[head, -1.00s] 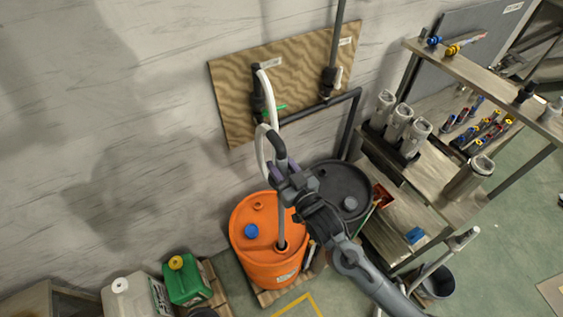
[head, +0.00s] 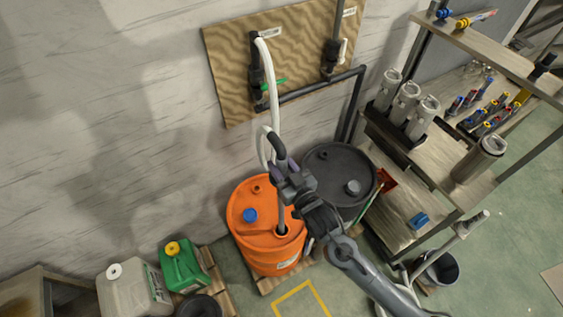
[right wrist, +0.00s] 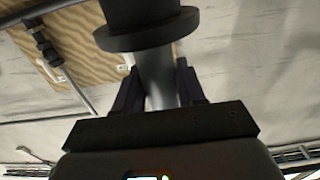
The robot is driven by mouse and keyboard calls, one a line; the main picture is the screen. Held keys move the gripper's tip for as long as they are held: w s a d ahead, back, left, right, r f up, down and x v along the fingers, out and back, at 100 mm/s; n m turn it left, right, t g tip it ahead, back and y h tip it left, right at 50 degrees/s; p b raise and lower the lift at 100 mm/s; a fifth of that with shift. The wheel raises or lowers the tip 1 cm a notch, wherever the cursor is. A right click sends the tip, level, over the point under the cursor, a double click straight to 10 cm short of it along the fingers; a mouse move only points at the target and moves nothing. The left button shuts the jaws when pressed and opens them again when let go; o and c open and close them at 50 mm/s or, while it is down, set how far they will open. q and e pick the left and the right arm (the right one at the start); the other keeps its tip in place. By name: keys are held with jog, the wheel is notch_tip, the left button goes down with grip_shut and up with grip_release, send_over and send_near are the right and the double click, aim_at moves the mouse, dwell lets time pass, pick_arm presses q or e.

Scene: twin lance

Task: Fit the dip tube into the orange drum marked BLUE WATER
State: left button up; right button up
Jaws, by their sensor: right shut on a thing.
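The orange drum (head: 263,250) stands upright against the wall, with a blue cap (head: 250,215) on its top. Its front label is too small to read. The grey dip tube (head: 282,214) stands nearly upright, its lower end inside the open hole at the right front of the drum top; that end is hidden. My right gripper (head: 286,183) is shut on the dip tube above the drum. In the right wrist view the tube (right wrist: 158,82) sits between the two fingers, below a dark collar (right wrist: 145,33). My left gripper is not in view.
A white hose (head: 270,75) runs from the tube's top to a valve on the wooden board (head: 228,85). A dark drum (head: 325,160) stands close on the right, beside a shelf (head: 440,165). A green can (head: 186,270) and a pale can (head: 130,290) stand left.

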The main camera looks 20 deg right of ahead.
aim_at(283, 222)
notch_tip(283, 222, down, 39)
jog(key=b, duration=2.4)
jog(key=shift+r+b, duration=0.15)
jog(key=shift+b, duration=0.25)
jog(key=shift+f, duration=0.3)
jog(key=shift+p, duration=0.3)
dwell(1.4)
